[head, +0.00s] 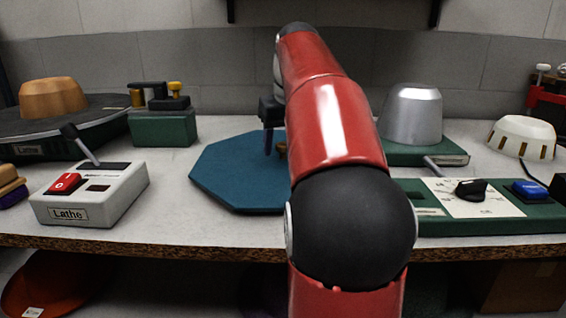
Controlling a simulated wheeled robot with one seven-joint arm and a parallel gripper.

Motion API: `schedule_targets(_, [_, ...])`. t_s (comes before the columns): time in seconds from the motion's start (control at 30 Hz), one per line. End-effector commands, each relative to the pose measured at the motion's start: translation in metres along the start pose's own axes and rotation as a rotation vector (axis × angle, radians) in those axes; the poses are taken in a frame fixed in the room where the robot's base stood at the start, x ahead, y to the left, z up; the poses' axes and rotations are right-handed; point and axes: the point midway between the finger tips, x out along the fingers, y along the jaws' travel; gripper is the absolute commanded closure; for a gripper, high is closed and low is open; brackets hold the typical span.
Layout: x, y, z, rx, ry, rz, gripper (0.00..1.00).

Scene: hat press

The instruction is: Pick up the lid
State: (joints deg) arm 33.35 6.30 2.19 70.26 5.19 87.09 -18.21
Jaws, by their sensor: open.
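The lid appears to be the flat blue octagonal piece (228,172) lying on the middle of the bench. A small brown knob (281,150) shows near its middle, partly hidden behind my red arm. My gripper (270,147) is open, with a dark finger pointing down just left of the knob. The other finger and the right part of the lid are hidden by my arm. I cannot tell whether the finger touches the knob or the lid.
A white "Lathe" control box (88,195) with a lever stands left. Behind it are a green block (163,128) and a lathe with a wooden form (52,97). At right are a silver hat form (412,113), a green control panel (495,222) and a cream ring-shaped piece (522,137).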

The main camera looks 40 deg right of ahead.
Motion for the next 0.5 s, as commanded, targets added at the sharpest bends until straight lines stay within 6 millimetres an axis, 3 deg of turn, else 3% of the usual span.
schedule_targets(0.07, [0.0,0.0,0.0,0.0,0.0,0.0,0.49])
schedule_targets(0.43, [-0.0001,0.0,-0.0001,0.0,0.0,0.0,0.97])
schedule_targets(0.5, [0.0,0.0,-0.0001,0.0,0.0,0.0,1.0])
